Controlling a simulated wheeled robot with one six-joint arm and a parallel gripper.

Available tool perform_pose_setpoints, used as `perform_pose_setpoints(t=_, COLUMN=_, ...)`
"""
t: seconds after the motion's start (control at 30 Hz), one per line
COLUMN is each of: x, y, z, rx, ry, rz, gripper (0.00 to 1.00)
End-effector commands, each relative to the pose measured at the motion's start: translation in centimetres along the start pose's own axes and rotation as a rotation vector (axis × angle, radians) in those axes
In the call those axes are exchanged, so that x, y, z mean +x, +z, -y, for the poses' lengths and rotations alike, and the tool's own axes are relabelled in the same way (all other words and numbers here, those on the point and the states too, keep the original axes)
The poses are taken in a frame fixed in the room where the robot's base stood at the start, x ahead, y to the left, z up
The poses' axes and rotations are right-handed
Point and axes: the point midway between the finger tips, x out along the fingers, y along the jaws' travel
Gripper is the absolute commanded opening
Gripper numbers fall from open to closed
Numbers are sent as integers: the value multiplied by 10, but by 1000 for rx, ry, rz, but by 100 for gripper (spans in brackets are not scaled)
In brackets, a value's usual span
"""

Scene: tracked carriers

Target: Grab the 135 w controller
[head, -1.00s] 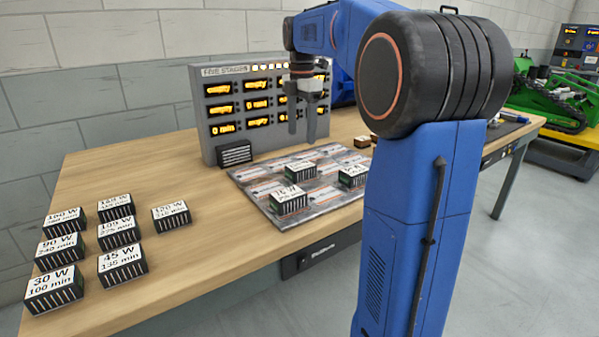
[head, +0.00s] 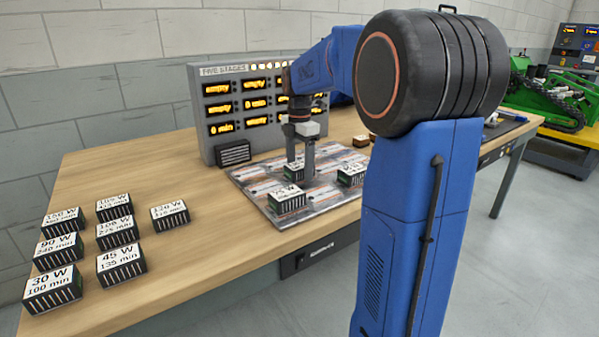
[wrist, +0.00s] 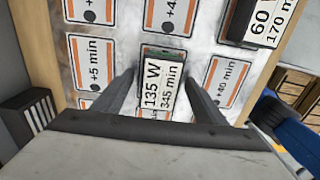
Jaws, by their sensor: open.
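The 135 W controller (wrist: 163,85) is a small dark block with a white label reading "135 W, 345 min". It sits on the patterned mat (head: 262,180) on the wooden table. In the wrist view it lies between the two fingers of my gripper (wrist: 160,88), which is open, with a gap on each side. In the head view my gripper (head: 301,168) points down over the mat, and its fingers partly hide the controller (head: 291,170).
Other controllers stand on the mat: a 75 W one (head: 287,199) in front and another (head: 351,174) to the right. Several more stand at the table's left, including a 30 W one (head: 52,287). A grey display panel (head: 205,110) stands behind the mat.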

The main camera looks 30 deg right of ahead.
Motion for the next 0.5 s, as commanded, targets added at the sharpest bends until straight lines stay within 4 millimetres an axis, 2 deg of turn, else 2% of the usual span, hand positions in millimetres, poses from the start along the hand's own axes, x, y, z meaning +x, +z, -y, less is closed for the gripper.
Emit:
perform_pose_setpoints(t=0.27, x=4, y=0, z=0, rx=0, ry=0, rz=0, gripper=66)
perform_pose_setpoints(t=0.37, x=4, y=0, z=0, rx=0, ry=0, rz=0, gripper=46)
perform_pose_setpoints(t=0.5, x=4, y=0, z=0, rx=0, ry=0, rz=0, gripper=13)
